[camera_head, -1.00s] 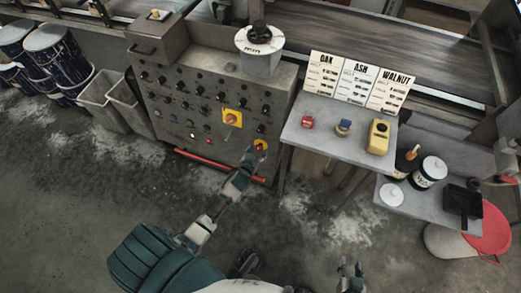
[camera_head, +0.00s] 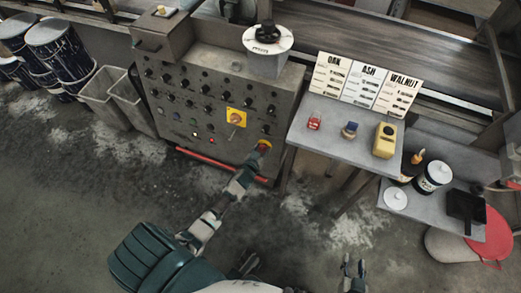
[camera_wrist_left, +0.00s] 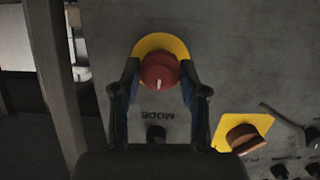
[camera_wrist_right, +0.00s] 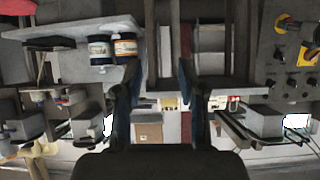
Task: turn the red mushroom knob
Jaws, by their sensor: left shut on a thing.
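The red mushroom knob (camera_wrist_left: 160,72) sits on a round yellow plate (camera_wrist_left: 150,44) on the grey control panel. In the left wrist view it lies between the two fingers of my left gripper (camera_wrist_left: 160,82), which is shut on it. A pale mark on the knob's face points down in that view. In the head view my left gripper (camera_head: 259,153) reaches the panel's lower right corner and partly covers the knob. My right gripper (camera_head: 352,268) is away from the panel, near the bottom of the head view. Its fingers (camera_wrist_right: 160,95) stand apart with nothing gripped between them.
The control panel (camera_head: 170,100) carries several small knobs and a yellow square plate with another knob (camera_head: 236,117). A red bar (camera_head: 215,163) runs along its foot. A grey table (camera_head: 335,145) with small items and label cards stands to the right. Open floor lies in front.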

